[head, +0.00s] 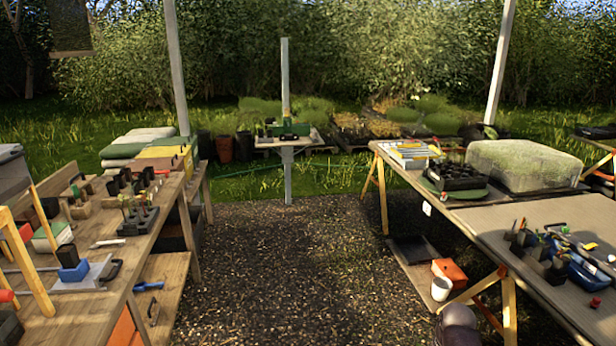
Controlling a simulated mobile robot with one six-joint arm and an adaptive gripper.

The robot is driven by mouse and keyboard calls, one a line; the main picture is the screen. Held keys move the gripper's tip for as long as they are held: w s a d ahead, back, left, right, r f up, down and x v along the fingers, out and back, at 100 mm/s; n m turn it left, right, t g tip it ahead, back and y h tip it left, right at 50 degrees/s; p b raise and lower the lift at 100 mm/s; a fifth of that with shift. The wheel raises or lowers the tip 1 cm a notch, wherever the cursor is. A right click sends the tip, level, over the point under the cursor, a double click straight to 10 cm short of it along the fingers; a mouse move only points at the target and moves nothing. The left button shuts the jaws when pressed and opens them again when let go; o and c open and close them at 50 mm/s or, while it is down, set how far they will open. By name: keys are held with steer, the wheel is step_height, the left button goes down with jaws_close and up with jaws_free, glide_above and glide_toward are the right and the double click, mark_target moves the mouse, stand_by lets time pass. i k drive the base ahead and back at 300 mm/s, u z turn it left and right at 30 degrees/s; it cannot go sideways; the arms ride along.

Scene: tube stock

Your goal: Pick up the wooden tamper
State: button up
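I cannot pick out the wooden tamper with certainty in the head view. The left wooden bench (150,250) holds many small items, some of them wood-coloured, but they are too small to tell apart. The right table (480,215) also carries a cluster of small tools and pots near its right end.
A gravel path (290,270) runs clear between the benches. A small stand (288,150) with a green item is at its far end. A seed tray (455,178) and a covered translucent box (525,166) sit on the right table. A white bucket (441,288) and orange box (449,271) are below.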

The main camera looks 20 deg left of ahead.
mark_target(64, 205)
steer(key=u, duration=0.35)
steer(key=i, duration=1.6)
steer(key=u, duration=0.6)
steer(key=i, duration=0.75)
steer(key=u, duration=0.7)
steer(key=i, duration=0.6)
steer(key=u, duration=0.9)
steer(key=i, duration=0.8)
steer(key=u, duration=0.45)
